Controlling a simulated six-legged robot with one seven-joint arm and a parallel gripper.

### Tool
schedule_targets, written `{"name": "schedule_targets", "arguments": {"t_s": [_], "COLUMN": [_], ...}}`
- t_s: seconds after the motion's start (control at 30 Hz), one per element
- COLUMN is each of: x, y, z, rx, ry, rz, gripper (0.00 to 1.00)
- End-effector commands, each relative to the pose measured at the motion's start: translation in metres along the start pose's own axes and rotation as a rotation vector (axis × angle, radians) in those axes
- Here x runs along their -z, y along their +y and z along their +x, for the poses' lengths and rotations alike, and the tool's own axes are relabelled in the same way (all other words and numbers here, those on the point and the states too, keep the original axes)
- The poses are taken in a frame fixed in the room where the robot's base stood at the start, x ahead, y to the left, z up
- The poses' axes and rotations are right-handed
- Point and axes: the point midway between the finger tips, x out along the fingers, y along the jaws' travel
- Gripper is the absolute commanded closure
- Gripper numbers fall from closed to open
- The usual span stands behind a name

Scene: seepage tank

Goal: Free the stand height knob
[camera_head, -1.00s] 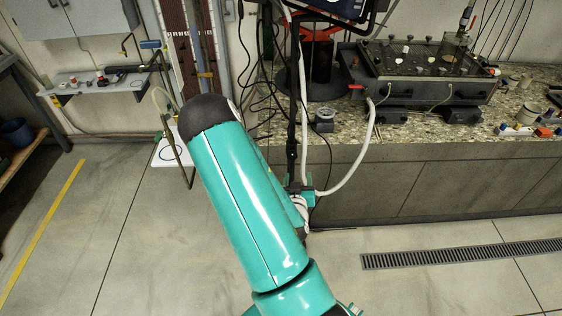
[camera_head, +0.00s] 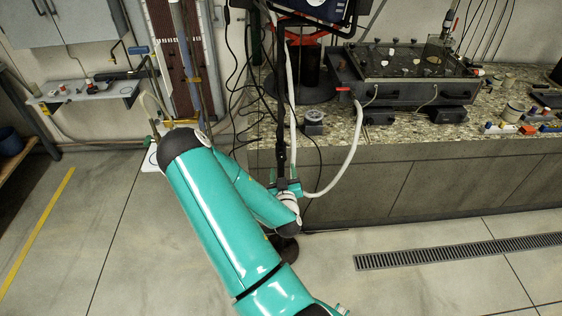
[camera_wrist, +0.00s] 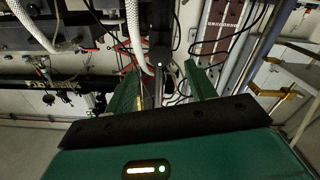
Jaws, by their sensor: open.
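My gripper (camera_wrist: 160,72) is open in the wrist view, with its two green fingers apart and nothing held between them. A dark upright post (camera_wrist: 160,25) shows beyond the fingers and lines up with the gap. A dark rounded part (camera_wrist: 159,56) with a small bright spot sits low on this post; I cannot tell for sure that it is the stand height knob. In the head view my gripper (camera_head: 287,187) is small, in front of the bench at the lower end of the black stand post (camera_head: 282,110). The knob cannot be made out there.
A white hose (camera_head: 352,150) loops close to the right of the gripper, and black cables hang to its left. The stone-topped bench (camera_head: 400,138) carries a dark tank (camera_head: 410,65) and a small round gauge (camera_head: 314,116). The floor in front is clear around a drain grate (camera_head: 450,251).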

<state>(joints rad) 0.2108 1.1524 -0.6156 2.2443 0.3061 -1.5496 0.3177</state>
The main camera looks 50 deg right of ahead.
Motion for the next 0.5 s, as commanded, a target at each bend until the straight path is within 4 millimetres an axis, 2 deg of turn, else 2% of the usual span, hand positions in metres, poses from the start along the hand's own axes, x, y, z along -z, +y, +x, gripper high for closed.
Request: {"name": "schedule_targets", "arguments": {"t_s": [0.1, 0.23, 0.5], "x": [0.000, 0.000, 0.001], "y": [0.000, -0.001, -0.002], "z": [0.024, 0.044, 0.059], "rx": [0.000, 0.002, 0.003], "ry": [0.003, 0.002, 0.001], "rz": [0.000, -0.001, -0.001], "gripper": [0.45, 0.45, 0.45]}}
